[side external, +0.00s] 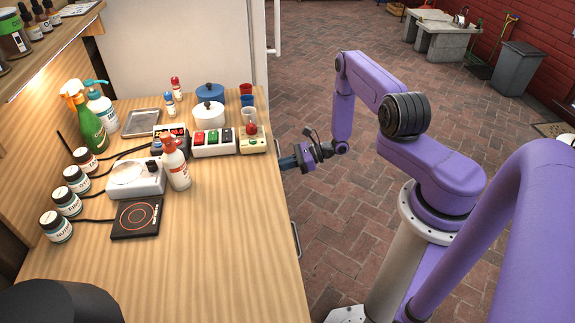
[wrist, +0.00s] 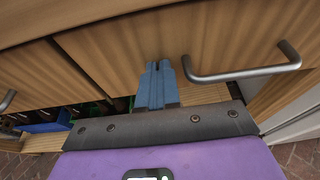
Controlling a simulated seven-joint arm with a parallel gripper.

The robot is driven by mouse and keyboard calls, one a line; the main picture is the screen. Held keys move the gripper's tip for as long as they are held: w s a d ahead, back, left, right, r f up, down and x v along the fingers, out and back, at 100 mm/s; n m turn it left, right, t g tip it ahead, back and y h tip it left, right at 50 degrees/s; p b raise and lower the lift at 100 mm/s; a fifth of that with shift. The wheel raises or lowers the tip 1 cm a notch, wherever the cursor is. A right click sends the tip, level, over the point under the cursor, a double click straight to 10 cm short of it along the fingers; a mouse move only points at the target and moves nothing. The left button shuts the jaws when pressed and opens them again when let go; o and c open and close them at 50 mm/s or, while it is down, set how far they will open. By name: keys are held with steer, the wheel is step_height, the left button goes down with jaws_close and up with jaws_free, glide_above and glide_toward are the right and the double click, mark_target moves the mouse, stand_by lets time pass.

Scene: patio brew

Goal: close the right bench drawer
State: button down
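In the wrist view a wooden drawer front (wrist: 130,50) of the bench fills the middle, with a grey metal bar handle (wrist: 245,73) at its right. My gripper's blue fingers (wrist: 158,66) are close together with nothing seen between them. Their tips overlap the drawer front left of the handle; I cannot tell if they touch it. In the side external view my gripper (side external: 284,162) is at the right edge of the bench, beside the front face. How far the drawer stands out is hard to tell from these views.
A second drawer front (wrist: 25,75) lies to the left in the wrist view, above an open shelf with blue and green items. The bench top (side external: 220,260) carries bottles, a scale (side external: 135,177), a hot plate (side external: 135,219) and pots. Brick floor (side external: 330,215) beside the bench is clear.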

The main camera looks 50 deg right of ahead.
steer(key=shift+w+a, duration=0.3)
steer(key=shift+a, duration=0.05)
steer(key=f+v, duration=0.1)
steer(key=v, duration=1.3)
steer(key=s+a+r+n+g+h, duration=0.1)
steer(key=s+a+r+n+g, duration=0.1)
steer(key=a+r+n+g, duration=1.55)
steer(key=s+a+r+n+t+h, duration=0.3)
steer(key=s+r+n+h, duration=0.1)
steer(key=s+n, duration=0.5)
steer(key=s+a+r+n+t+h, duration=0.3)
steer(key=s+r+n, duration=0.3)
steer(key=s+n, duration=0.4)
steer(key=shift+s+a+r+n+t+h, duration=0.25)
steer(key=shift+n+t+h, duration=0.6)
steer(key=shift+n, duration=0.7)
